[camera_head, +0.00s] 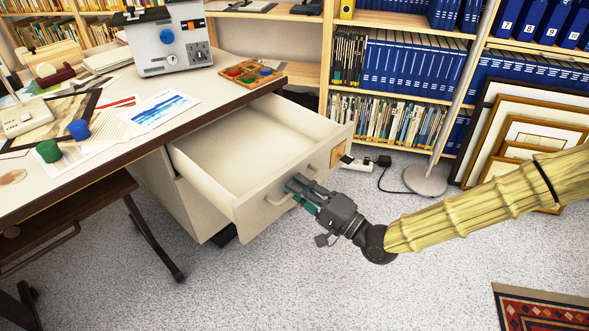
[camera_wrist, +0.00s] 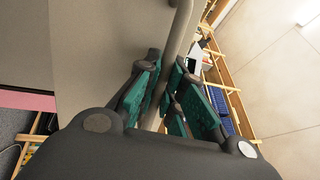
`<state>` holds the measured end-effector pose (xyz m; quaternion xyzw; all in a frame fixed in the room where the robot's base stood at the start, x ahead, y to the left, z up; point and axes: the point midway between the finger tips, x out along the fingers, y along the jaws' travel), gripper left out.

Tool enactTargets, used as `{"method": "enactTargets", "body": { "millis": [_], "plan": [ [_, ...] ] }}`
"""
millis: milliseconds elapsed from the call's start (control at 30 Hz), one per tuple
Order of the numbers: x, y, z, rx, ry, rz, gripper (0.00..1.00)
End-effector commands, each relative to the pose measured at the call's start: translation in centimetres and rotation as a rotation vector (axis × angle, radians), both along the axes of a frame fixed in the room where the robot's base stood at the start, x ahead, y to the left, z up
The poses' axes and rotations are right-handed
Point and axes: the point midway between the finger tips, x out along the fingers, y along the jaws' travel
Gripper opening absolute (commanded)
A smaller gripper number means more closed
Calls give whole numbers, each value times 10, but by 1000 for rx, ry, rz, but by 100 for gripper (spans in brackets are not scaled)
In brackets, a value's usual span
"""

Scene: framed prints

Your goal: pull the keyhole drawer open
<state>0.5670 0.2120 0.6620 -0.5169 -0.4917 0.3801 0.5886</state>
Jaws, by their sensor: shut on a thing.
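The pale grey drawer (camera_head: 292,177) stands pulled out of the cabinet under the desk and looks empty inside. A tan plate (camera_head: 339,152) sits at the right end of its front; I cannot make out a keyhole on it. My gripper (camera_head: 298,187) is at the middle of the drawer front, shut on its bar handle (camera_head: 279,201). In the wrist view the grey handle (camera_wrist: 179,38) runs between the green-padded fingers of my gripper (camera_wrist: 172,88). The fingers hide part of the handle.
The desk (camera_head: 215,97) carries papers, paint pots and a grey device. A lamp base (camera_head: 425,181), a power strip (camera_head: 357,164) and leaning framed prints (camera_head: 535,130) stand to the right. A rug (camera_head: 545,308) lies at the lower right. The carpet before the drawer is clear.

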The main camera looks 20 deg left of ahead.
Motion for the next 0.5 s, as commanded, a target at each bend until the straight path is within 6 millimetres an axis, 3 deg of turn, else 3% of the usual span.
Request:
{"method": "enactTargets", "body": {
  "millis": [200, 500],
  "plan": [
    [-8, -24, 1, 0, 0, 0, 0],
    [-10, -30, 0, 0, -1, -1, 0]
  ]
}}
